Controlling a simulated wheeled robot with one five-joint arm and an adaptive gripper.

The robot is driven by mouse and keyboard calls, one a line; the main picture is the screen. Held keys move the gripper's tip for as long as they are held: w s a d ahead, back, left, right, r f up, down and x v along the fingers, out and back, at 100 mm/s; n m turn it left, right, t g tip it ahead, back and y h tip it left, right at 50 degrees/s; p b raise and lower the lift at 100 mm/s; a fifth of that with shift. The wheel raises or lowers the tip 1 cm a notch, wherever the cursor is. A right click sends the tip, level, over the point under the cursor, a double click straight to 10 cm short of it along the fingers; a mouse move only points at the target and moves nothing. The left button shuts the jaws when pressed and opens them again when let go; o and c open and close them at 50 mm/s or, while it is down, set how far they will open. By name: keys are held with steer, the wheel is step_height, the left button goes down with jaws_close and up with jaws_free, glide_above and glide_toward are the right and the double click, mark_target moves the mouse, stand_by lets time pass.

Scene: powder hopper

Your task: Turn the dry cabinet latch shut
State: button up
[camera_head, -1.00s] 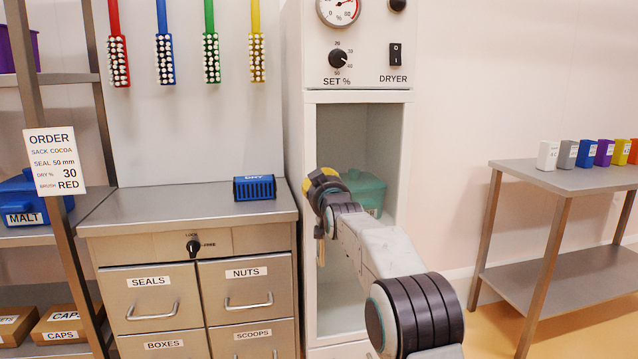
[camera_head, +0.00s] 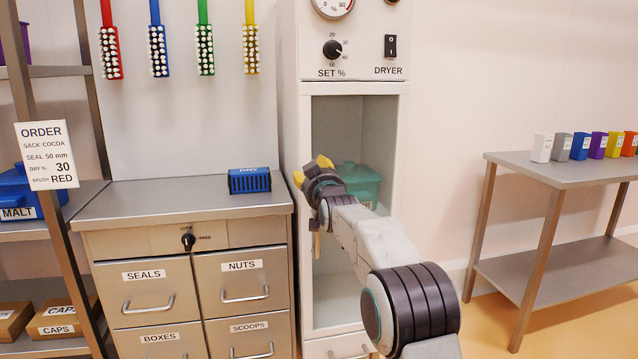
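The dry cabinet (camera_head: 303,290) is the tall white unit in the middle, with a tall front window and a teal lidded box (camera_head: 362,185) behind it. I cannot tell whether its glass is shut. My gripper (camera_head: 311,170) is in front of the window's left edge, its yellow fingertips apart and nothing seen between them. A small tan upright piece (camera_head: 317,245) shows just below my gripper at that edge; it may be the latch, but my gripper and wrist hide part of this area and I cannot tell its turn.
A steel drawer unit (camera_head: 190,205) with a blue slotted block (camera_head: 249,181) on top stands close on the left. A steel side table (camera_head: 575,170) with several coloured containers stands at the right. Floor between the cabinet and table is clear.

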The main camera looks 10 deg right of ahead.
steer(key=s, duration=1.1)
steer(key=shift+s, duration=0.3)
steer(key=shift+r, duration=0.1)
steer(key=s+r+g+p, duration=0.3)
steer(key=s+g+p, duration=0.4)
steer(key=s+p, duration=0.7)
steer(key=s+r+g+p, duration=0.3)
steer(key=s+g+p, duration=0.4)
steer(key=s+p, duration=0.8)
steer(key=s, duration=1.3)
steer(key=shift+s+a+g+p, duration=0.2)
steer(key=shift+s+g+p, duration=0.1)
steer(key=shift+s, duration=0.1)
